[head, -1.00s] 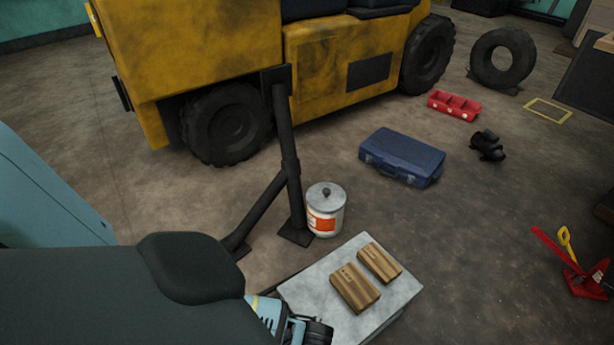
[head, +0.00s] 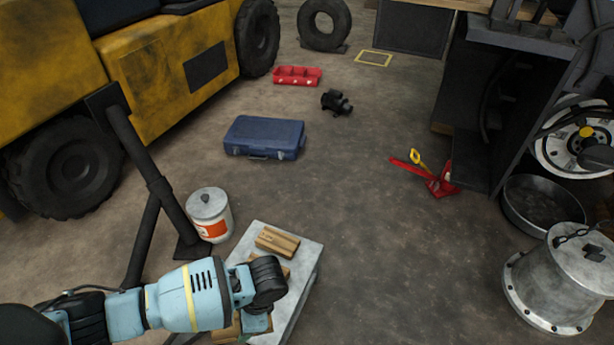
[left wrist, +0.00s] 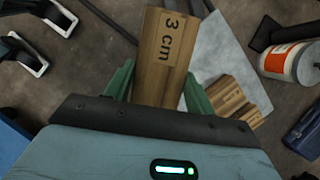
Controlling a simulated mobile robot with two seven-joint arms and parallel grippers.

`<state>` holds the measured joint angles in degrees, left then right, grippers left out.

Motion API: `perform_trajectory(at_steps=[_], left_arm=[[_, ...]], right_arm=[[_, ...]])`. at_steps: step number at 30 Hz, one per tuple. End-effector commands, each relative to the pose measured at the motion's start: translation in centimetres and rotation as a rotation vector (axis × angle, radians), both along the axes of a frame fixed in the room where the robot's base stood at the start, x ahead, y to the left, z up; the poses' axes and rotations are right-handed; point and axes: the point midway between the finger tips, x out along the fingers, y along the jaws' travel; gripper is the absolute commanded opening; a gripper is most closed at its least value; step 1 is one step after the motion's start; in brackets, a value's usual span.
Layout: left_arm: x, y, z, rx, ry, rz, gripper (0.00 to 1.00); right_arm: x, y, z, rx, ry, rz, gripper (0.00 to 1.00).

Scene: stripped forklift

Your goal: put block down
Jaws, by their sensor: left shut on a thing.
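My left gripper (left wrist: 160,88) is shut on a wooden block (left wrist: 163,55) marked "3 cm", held between its green fingers in the left wrist view. In the head view my arm covers most of the left gripper, and part of the held block (head: 226,331) shows below the arm. The grey-topped stand (head: 306,262) is partly behind the arm. One wooden block (head: 277,241) lies on its top, and another is mostly hidden behind my wrist. Both also show at the right in the left wrist view. I cannot tell whether the held block touches anything. My right gripper is not in view.
A white can with an orange label (head: 210,215) stands left of the stand, beside a black post (head: 150,180). A blue case (head: 264,137), a red tray (head: 297,76) and a red jack (head: 437,183) are on the floor. A metal drum (head: 562,280) stands at right.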

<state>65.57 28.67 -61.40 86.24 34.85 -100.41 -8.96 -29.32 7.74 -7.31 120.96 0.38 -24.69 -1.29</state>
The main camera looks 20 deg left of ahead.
Motion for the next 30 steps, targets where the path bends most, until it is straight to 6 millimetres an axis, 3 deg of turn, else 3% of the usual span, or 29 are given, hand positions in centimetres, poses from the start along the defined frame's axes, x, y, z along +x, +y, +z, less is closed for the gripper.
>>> perform_trajectory(at_steps=[1,3,9,18,24,30], left_arm=[[1.6,-0.3,2.2,0.001,-0.011,0.081,0.28],[3.0,-0.8,5.1,0.001,-0.011,0.207,0.28],[5.3,-2.0,14.0,-0.001,-0.01,0.532,0.28],[5.0,-2.6,26.6,-0.002,-0.008,0.889,0.28],[4.1,-2.5,30.8,0.0,-0.002,0.994,0.28],[3.9,-2.5,31.4,0.001,0.002,1.012,0.28]], right_arm=[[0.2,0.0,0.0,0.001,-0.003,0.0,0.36],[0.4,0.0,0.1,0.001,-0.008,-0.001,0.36],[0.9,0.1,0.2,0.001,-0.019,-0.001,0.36],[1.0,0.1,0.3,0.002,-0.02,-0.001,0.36],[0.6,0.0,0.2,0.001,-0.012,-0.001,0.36],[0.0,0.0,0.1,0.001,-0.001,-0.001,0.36]])
